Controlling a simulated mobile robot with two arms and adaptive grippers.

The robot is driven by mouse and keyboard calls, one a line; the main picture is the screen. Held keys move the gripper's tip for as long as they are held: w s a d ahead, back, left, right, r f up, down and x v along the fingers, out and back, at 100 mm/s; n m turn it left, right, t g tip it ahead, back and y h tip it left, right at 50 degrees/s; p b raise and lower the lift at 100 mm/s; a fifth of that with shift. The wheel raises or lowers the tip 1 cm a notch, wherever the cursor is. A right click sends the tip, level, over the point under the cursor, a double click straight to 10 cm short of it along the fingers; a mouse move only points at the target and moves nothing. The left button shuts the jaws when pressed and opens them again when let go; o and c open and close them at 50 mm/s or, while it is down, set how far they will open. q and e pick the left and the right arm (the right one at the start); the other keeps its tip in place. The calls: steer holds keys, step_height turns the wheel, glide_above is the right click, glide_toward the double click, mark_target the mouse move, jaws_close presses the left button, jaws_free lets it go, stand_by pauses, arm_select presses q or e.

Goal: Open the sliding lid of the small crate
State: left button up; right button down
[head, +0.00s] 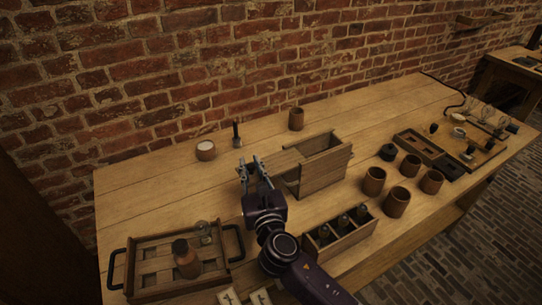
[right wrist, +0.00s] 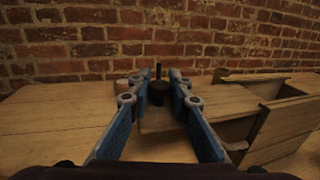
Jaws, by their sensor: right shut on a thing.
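The small wooden crate (head: 322,174) stands mid-table, with its box open on top at the right. Its flat sliding lid (head: 279,160) sticks out of the crate's left side. In the right wrist view the lid (right wrist: 207,112) runs from between my fingers towards the crate wall (right wrist: 279,124). My right gripper (head: 254,166) is at the lid's left end, shut on the lid. It also shows in the right wrist view (right wrist: 158,93), with a dark round piece between the fingertips. The exact contact is hard to see. My left gripper is out of view.
A tray with handles (head: 150,262) holds a brown bottle (head: 186,260) at front left. A bottle rack (head: 342,237) stands in front of the crate, several brown cups (head: 397,203) to its right. A white-topped jar (head: 206,151) and dark post (head: 237,135) stand behind my gripper.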

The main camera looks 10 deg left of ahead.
steer(key=shift+s+a, duration=0.7)
steer(key=shift+a, duration=0.2)
steer(key=c, duration=1.7)
jaws_free()
steer(key=shift+c, duration=0.2)
steer(key=v, duration=1.2)
steer(key=shift+f, duration=0.15)
